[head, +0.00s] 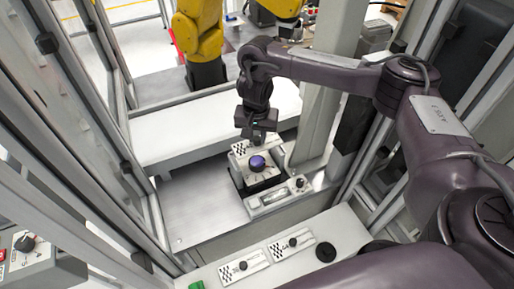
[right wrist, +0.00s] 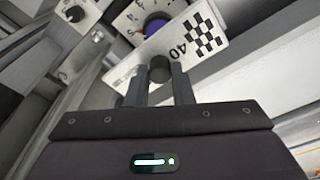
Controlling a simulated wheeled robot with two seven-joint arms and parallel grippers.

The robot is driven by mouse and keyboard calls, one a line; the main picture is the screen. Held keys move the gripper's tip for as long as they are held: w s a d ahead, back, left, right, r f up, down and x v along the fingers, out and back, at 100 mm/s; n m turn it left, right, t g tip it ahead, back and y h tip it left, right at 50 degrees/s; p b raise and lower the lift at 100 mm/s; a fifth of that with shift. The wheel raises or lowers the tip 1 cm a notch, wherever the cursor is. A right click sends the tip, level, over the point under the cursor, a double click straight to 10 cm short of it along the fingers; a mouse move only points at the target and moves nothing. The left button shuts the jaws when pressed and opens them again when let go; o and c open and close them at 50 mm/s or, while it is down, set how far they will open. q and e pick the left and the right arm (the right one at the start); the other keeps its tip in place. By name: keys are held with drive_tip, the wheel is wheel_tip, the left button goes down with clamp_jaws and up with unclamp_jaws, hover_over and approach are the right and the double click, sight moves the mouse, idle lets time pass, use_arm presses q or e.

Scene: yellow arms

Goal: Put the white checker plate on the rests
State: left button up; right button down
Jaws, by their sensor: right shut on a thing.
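The white checker plate (head: 239,149) is at the back edge of the dial fixture, its black checks showing at its left end. In the right wrist view the plate (right wrist: 197,58) carries the number 40 and a dark knob (right wrist: 160,69). My right gripper (head: 258,139) is shut on that knob; its fingers (right wrist: 158,82) stand either side of it. The gripper hides part of the plate in the head view. I cannot tell whether the plate touches the fixture or hangs just above it. The rests cannot be made out. My left gripper is out of view.
A purple dial (head: 257,163) stands just in front of the held plate. A similar knobbed plate (head: 272,199) lies before it. Two more checker plates (head: 243,268) and a black disc (head: 326,252) are on the front ledge. Metal posts and glass panels close in the sides.

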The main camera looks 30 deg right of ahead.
sight(257, 146)
wheel_tip(257, 146, down, 5)
drive_tip(key=shift+r+b, duration=0.2)
drive_tip(key=shift+b, duration=0.55)
drive_tip(key=c, duration=1.3)
unclamp_jaws()
drive_tip(key=shift+o, duration=0.2)
wheel_tip(257, 146, up, 12)
drive_tip(key=s+p, duration=0.1)
drive_tip(key=p, duration=0.2)
drive_tip(key=shift+a, duration=0.45)
drive_tip(key=shift+s, duration=0.1)
